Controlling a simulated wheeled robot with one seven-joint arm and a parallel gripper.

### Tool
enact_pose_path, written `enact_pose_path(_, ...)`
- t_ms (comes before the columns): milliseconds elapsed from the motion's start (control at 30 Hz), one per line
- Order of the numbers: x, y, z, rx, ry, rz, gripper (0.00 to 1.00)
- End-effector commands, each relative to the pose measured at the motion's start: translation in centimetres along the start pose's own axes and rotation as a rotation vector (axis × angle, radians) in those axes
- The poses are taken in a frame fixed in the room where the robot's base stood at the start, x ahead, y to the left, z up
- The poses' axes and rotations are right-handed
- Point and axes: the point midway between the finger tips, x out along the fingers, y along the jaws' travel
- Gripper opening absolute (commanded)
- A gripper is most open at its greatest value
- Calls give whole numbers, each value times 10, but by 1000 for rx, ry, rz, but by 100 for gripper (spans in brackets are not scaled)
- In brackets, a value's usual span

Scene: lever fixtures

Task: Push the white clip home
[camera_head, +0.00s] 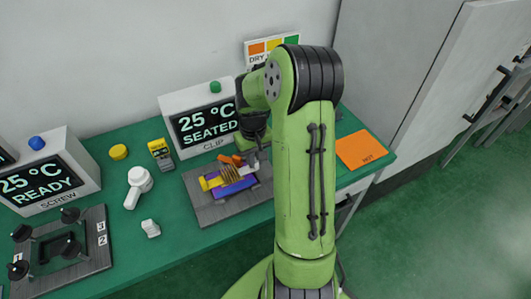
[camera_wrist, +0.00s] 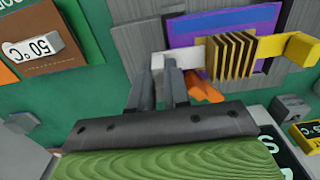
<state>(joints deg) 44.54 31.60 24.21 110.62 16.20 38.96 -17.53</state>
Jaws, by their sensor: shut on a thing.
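The white clip (camera_wrist: 185,60) lies across the purple board at the left side of the gold finned block (camera_wrist: 230,55) in the wrist view. My gripper (camera_wrist: 161,80) is shut on the clip's outer end, with its two dark fingers close together there. The finned block (camera_head: 228,173) sits on the purple board (camera_head: 236,188) in the head view, where my arm and gripper hide most of the white clip. A yellow piece (camera_wrist: 302,48) extends from the block's other side. Orange pieces (camera_wrist: 203,88) lie just beside the clip and fingers.
The clip station's display (camera_head: 205,128) reads "25 °C SEATED". The grey fixture plate (camera_head: 205,209) lies on the green bench. A white round-headed tool (camera_head: 138,185), a yellow meter (camera_head: 160,153) and a small white block (camera_head: 151,228) stand left. An orange "HOT" pad (camera_head: 361,149) lies right.

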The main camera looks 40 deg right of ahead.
Motion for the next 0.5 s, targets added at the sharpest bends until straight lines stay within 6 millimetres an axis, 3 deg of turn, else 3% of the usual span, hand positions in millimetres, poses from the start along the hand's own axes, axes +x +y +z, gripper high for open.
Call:
enact_pose_path(300, -1, -6, -1, -5, 2, -5, 0)
enact_pose_path(333, -1, -7, -1, -5, 2, -5, 19)
enact_pose_path(500, -1, -6, -1, -4, 2, -4, 43)
